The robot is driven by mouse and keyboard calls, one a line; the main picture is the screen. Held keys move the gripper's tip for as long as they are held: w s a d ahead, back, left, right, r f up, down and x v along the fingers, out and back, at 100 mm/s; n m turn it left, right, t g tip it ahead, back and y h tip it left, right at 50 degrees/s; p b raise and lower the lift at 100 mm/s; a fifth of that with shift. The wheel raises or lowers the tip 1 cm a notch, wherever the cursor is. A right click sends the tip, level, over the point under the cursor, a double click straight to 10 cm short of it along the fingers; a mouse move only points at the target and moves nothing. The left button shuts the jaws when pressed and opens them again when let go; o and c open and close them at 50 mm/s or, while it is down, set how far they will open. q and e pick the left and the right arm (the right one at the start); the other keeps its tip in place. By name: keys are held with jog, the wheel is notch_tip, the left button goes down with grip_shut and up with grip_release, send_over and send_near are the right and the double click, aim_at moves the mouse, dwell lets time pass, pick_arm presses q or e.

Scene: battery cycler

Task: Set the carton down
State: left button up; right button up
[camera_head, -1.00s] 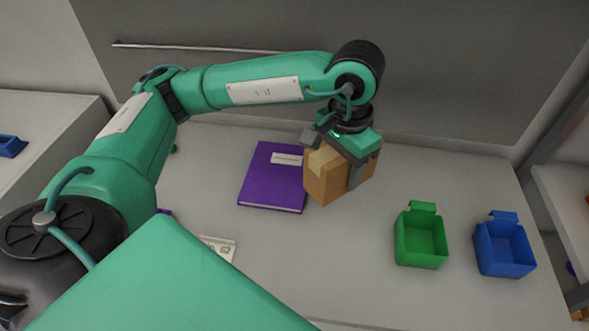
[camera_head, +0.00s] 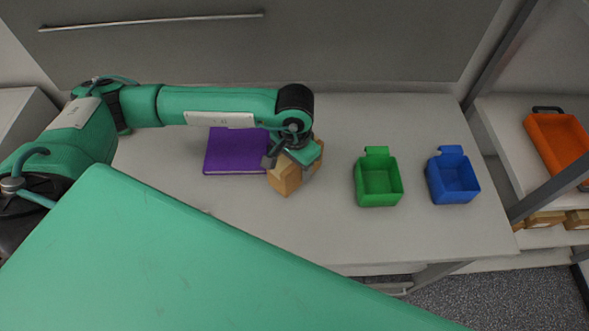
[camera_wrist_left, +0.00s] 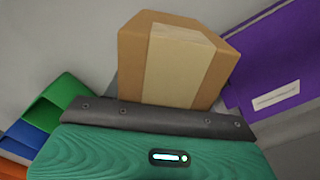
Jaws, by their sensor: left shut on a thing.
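The carton (camera_head: 284,178) is a small brown box with a paler tape strip, in the middle of the head view. My left gripper (camera_head: 295,158) is shut on it from above, with a finger showing on the carton's side. In the left wrist view the carton (camera_wrist_left: 175,60) stands beyond the dark gripper edge, its tape strip facing the camera. Whether its underside touches the table (camera_head: 250,220) I cannot tell. My right gripper is not in view.
A purple book (camera_head: 232,152) lies just left of the carton. A green bin (camera_head: 379,182) and a blue bin (camera_head: 453,177) stand to its right. Bare table lies between carton and green bin. An orange tray (camera_head: 560,140) sits on a shelf at the right.

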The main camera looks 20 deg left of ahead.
pick_arm(q)
notch_tip(320, 180, down, 4)
jog(key=shift+r+p, duration=0.1)
jog(key=shift+p, duration=0.6)
jog(key=shift+f+b, duration=0.35)
jog(key=shift+f, duration=0.05)
jog(key=o, duration=1.3)
jog(key=shift+o, duration=0.2)
jog(key=shift+r, duration=0.1)
